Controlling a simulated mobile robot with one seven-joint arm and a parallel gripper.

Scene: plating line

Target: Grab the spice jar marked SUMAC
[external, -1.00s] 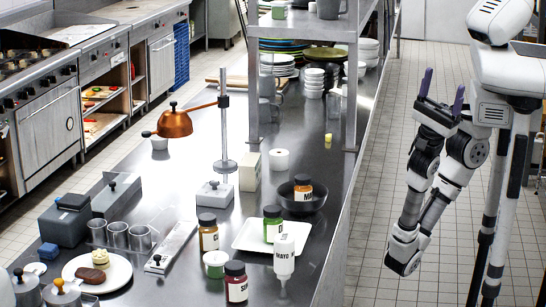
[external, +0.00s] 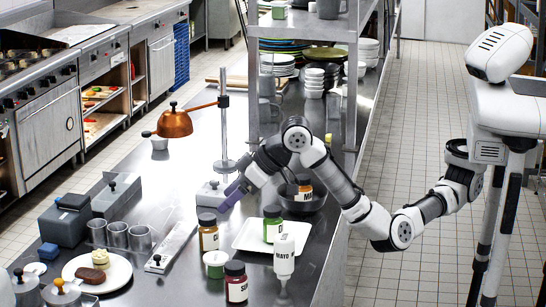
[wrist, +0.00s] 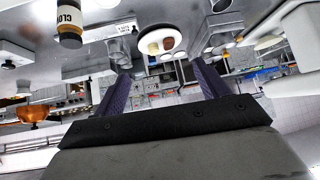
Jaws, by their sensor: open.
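A dark red jar (external: 236,283) with a black lid stands at the front of the counter; its label seems to begin with "SU", the rest too small to read. An amber jar (external: 208,234) stands behind it. A green jar (external: 272,226) stands on a white tray (external: 246,244), and an orange jar (external: 304,190) in a black pan (external: 314,206). My gripper (external: 229,197) is open and empty, above the counter behind the amber jar and apart from the dark red one. In the wrist view, a jar (wrist: 68,28) reading "CLO" shows at the upper left; its fingers (wrist: 160,88) are spread.
A white MAYO bottle (external: 284,262) stands right of the dark red jar. A small green pot (external: 215,264) stands close behind it. A heat lamp (external: 175,124), a metal box (external: 214,194) and a plate of food (external: 117,273) are also on the counter.

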